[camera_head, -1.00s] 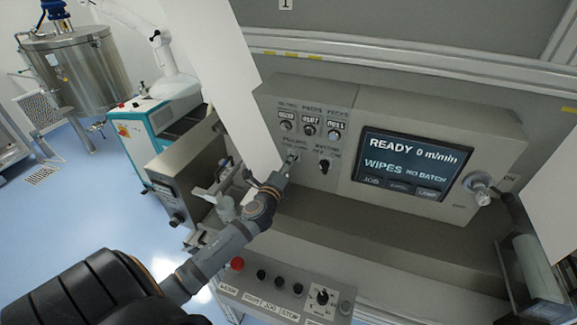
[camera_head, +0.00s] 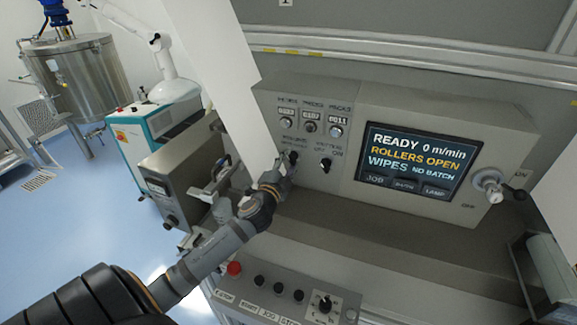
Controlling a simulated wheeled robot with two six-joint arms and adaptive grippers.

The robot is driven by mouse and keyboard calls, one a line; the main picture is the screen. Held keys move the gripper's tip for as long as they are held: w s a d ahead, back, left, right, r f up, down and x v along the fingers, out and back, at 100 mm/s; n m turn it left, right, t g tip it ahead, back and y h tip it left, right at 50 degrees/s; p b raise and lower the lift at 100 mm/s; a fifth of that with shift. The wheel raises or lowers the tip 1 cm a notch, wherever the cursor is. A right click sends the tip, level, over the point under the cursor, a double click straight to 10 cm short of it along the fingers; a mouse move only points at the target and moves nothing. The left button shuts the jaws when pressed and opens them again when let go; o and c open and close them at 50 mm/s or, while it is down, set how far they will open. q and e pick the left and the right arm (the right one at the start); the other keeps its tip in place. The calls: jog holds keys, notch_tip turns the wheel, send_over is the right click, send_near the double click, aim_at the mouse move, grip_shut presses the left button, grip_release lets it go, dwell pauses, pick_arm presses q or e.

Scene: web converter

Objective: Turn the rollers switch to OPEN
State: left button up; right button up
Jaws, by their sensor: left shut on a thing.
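The rollers switch (camera_head: 293,157) is a small dark knob at the lower left of the grey control panel, under the row of counters. My left gripper (camera_head: 286,165) is shut on it, and the fingers partly cover it. The screen (camera_head: 412,160) on the panel reads READY 0 m/min, ROLLERS OPEN in yellow, and WIPES NO BATCH. My right gripper is not in view.
A second black switch (camera_head: 325,164) sits just right of the gripper. A silver rotary handle (camera_head: 490,184) is right of the screen. Below is a button box (camera_head: 285,295) with a red button (camera_head: 234,268). A white upright panel (camera_head: 225,75) stands close behind the left arm.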

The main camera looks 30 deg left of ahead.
pick_arm(q)
jog(key=shift+f+n, duration=0.2)
jog(key=shift+n, duration=0.3)
jog(key=o, duration=1.2)
jog(key=shift+s+r, duration=0.1)
jog(key=shift+r, duration=0.05)
jog(key=shift+c, duration=0.2)
jog(key=v, duration=1.2)
